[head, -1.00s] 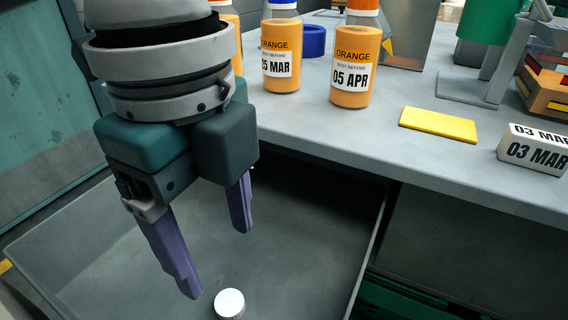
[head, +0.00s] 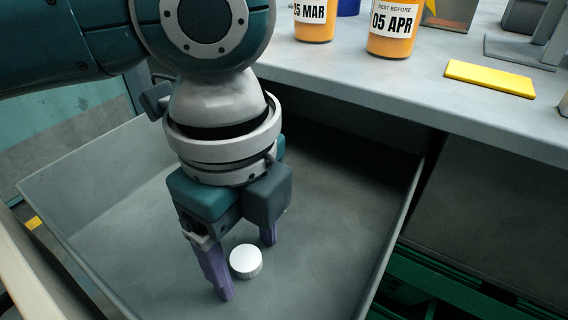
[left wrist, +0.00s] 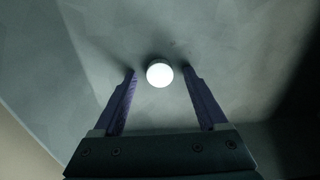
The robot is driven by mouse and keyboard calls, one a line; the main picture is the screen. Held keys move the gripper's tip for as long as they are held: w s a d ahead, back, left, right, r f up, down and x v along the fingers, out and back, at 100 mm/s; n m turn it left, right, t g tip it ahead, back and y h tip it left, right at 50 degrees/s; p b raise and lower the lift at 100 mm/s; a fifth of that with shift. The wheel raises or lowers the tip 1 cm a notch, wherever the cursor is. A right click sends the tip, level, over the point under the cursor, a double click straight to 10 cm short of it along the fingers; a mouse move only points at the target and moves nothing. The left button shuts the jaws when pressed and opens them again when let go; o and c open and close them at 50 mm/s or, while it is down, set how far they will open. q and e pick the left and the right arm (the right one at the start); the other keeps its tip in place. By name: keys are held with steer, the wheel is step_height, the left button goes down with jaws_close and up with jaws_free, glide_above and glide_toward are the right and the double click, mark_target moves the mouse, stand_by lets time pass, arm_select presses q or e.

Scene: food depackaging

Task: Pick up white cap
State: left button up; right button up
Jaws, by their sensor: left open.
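The white cap (head: 245,261) is a small round disc with a ridged side, lying flat on the floor of a grey bin (head: 335,225). My left gripper (head: 246,268) points down into the bin, its two purple fingers open. In the head view the cap shows between the fingers, apart from both as far as I can tell. In the left wrist view the cap (left wrist: 159,74) sits centred, just beyond the line of the open fingertips (left wrist: 160,76), with clear space on both sides. My right gripper is not in view.
A grey table (head: 420,105) stands behind the bin, with orange bottles (head: 391,30) and a yellow block (head: 490,78) on it. The bin walls rise around my left gripper. The bin floor near the cap is otherwise clear. A green crate (head: 440,285) is at lower right.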

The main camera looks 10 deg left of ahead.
arm_select(q)
steer(key=shift+c, duration=0.3)
jaws_close()
steer(key=shift+r, duration=0.1)
